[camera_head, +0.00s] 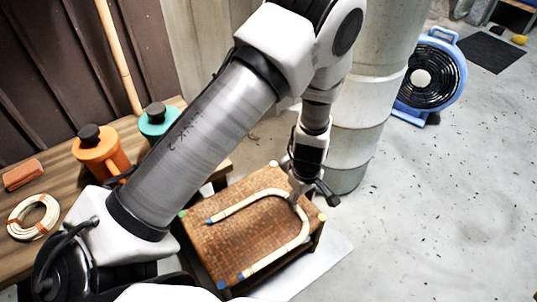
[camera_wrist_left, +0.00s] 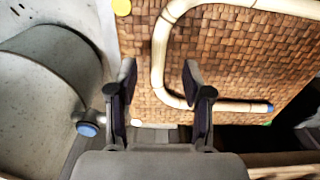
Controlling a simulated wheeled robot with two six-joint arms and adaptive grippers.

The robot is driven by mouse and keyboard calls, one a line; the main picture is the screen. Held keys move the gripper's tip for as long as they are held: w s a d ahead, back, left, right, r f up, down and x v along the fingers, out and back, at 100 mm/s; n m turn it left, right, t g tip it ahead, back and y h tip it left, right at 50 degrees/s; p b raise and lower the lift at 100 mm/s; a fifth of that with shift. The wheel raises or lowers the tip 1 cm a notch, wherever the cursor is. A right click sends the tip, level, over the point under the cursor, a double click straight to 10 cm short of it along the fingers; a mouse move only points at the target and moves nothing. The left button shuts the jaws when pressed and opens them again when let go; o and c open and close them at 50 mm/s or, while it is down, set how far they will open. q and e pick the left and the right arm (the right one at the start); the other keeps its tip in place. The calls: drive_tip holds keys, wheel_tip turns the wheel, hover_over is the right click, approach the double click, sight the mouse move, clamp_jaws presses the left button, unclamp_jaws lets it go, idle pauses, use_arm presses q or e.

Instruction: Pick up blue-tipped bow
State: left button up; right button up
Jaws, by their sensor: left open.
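The blue-tipped bow (camera_head: 240,206) is a cream, U-shaped rattan piece lying on the brown woven top of a low stool (camera_head: 240,240). Its two blue ends point to the left in the head view. My left gripper (camera_head: 303,195) is over the bow's curved end. In the left wrist view the bow (camera_wrist_left: 158,52) bends between my two open fingers (camera_wrist_left: 159,72), with one blue tip at the right. I cannot tell whether the fingers are level with the rod or above it. Nothing is held. My right gripper is not in view.
A wooden table (camera_head: 62,163) at the left holds an orange pot (camera_head: 97,153), a teal pot (camera_head: 158,121), a coil (camera_head: 33,217) and a brick-coloured block (camera_head: 22,174). A thick grey column (camera_head: 362,105) stands behind the stool. A blue fan (camera_head: 431,77) is farther right; the floor is open.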

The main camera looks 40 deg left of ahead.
sight(298, 209)
use_arm(q)
drive_tip(key=f+b, duration=0.2)
drive_tip(key=f, duration=0.1)
drive_tip(key=f+b, duration=0.1)
drive_tip(key=f, duration=0.1)
drive_tip(key=shift+a, duration=0.3)
drive_tip(key=shift+f+b, duration=0.35)
drive_tip(key=shift+b, duration=0.1)
drive_tip(key=shift+r, duration=0.2)
drive_tip(key=shift+w+d, duration=0.1)
clamp_jaws()
